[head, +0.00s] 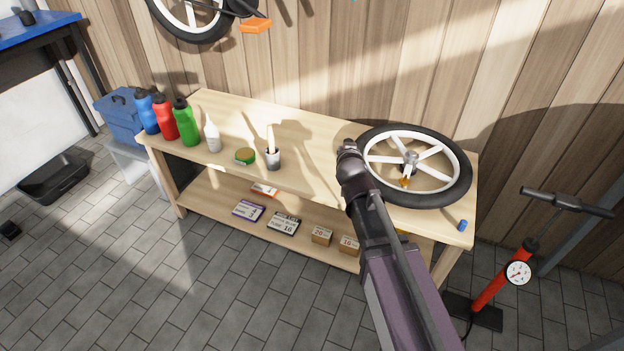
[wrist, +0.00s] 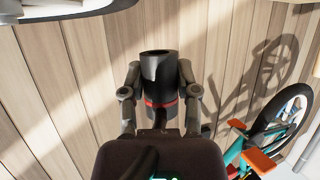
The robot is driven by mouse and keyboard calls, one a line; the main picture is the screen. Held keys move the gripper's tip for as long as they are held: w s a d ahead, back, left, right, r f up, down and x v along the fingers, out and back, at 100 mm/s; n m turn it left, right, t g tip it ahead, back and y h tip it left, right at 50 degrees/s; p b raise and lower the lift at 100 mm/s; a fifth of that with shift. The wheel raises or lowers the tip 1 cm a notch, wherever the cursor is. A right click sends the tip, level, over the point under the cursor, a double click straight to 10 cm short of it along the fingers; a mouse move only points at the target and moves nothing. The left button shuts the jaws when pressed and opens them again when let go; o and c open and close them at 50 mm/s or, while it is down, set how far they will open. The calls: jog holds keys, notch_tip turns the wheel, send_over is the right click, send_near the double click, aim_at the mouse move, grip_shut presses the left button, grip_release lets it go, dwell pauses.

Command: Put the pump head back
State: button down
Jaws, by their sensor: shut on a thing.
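In the wrist view my gripper (wrist: 159,78) is shut on a black cylindrical piece with a red band, which looks like the pump head (wrist: 158,66). The fingers press on it from both sides, and its open round end faces away from the palm. In the head view the end of my arm is over the bench, left of the wheel; the fingers and held piece cannot be made out there. The red floor pump (head: 491,287) stands on the floor right of the bench, with a black handle and a round white gauge.
The wooden bench (head: 315,134) holds several bottles, a white bottle (head: 212,137), a green-topped tin (head: 245,156), a brush cup (head: 273,160), a wheel (head: 455,184) and a small blue cap (head: 462,225). Boxes sit on the lower shelf. A bike (wrist: 262,150) hangs on the wall.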

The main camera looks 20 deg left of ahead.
jog(key=s+a+f+m+h+b, duration=0.2)
jog(key=s+f+b, duration=0.1)
jog(key=s, duration=0.5)
jog(key=s+a+f+m+h+b, duration=0.2)
jog(key=s+f+b, duration=0.1)
jog(key=s, duration=0.5)
jog(key=shift+a+f+t+h, duration=0.15)
jog(key=shift+a+t+h, duration=0.15)
jog(key=shift+a+t, duration=0.1)
jog(key=b, duration=0.2)
send_over(314, 179)
jog(key=shift+d+f, duration=0.1)
jog(key=shift+f, duration=0.65)
jog(key=shift+f, duration=0.1)
jog(key=shift+f+b, duration=1.55)
jog(key=shift+f, duration=0.15)
jog(key=shift+f, duration=0.15)
jog(key=shift+c, duration=1.8)
grip_release()
